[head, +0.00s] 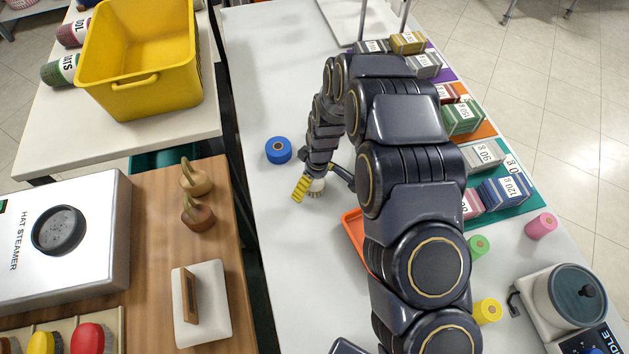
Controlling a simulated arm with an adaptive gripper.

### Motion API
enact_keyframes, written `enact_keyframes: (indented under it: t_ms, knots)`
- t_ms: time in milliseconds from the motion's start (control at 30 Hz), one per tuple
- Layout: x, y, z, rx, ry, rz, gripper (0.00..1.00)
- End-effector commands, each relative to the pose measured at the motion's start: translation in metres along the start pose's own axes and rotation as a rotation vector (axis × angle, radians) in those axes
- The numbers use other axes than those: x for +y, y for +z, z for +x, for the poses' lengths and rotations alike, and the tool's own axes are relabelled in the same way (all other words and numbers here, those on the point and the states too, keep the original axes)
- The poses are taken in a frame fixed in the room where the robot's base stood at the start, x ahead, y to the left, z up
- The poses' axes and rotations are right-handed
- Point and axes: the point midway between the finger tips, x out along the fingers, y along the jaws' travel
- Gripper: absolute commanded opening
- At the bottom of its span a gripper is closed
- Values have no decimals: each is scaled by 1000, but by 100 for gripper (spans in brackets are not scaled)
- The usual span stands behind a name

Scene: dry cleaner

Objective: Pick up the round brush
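A small round brush (316,188), pale on top with a tan bristly rim, is on the white table, partly hidden by my gripper. My gripper (325,186) points down over it with its fingers spread. The finger with the yellow pad is just left of the brush, and the dark finger is to its right with a gap. Whether the yellow pad touches the brush cannot be told.
A blue roll (278,150) stands left of my gripper. An orange tray (355,232) is partly hidden behind my arm. Boxes of several colours (463,118) line the table's right side. The table (290,240) is clear in front and left.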

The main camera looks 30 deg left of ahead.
Motion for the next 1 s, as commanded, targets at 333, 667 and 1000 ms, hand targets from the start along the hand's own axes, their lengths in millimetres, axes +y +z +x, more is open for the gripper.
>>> enact_keyframes:
  t_ms: [333,667,1000]
  knots:
    - [0,0,0,0,0,0,17]
    - [0,-2,-8,1,1,0,17]
    - [-13,12,-64,3,2,0,17]
